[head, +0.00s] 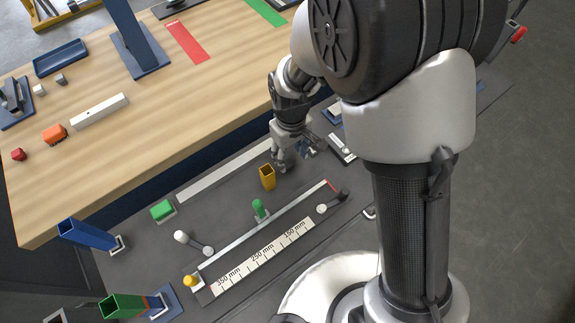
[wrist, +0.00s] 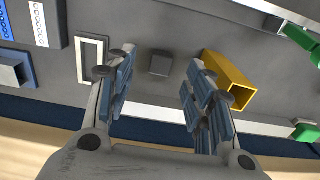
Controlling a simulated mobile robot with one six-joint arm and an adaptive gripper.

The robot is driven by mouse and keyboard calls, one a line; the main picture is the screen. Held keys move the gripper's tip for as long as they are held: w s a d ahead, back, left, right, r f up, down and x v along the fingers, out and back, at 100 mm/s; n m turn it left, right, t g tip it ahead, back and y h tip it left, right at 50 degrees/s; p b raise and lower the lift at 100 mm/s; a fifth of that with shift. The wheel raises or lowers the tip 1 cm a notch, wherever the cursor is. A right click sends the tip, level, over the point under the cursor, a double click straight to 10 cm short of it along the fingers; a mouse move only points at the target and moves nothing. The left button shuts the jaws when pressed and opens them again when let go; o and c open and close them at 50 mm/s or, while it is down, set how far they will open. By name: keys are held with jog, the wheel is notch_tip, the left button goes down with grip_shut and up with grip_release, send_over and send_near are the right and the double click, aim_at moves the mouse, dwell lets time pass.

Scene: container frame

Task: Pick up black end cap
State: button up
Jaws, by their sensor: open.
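A small dark grey to black square block, which looks like the black end cap (wrist: 160,64), sits on the grey surface in the wrist view. It lies between the two fingers of my gripper (wrist: 160,72) as seen there, with a visible gap on each side. The fingers are open and hold nothing. How far the fingertips are above the cap, I cannot tell. In the head view my gripper (head: 298,158) hangs over the grey bench behind the orange-yellow tube, and I cannot make out the cap there.
A white-framed slot (wrist: 92,60) lies left of the left finger. A green block (head: 162,210) and a ruler strip (head: 265,257) are farther along the bench.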

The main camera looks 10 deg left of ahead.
aim_at(289, 165)
notch_tip(289, 165, down, 5)
jog(key=shift+s+a+f+b, duration=0.1)
jog(key=shift+f+b, duration=0.1)
jog(key=shift+b, duration=0.9)
jog(key=shift+c, duration=0.3)
jog(key=c, duration=0.8)
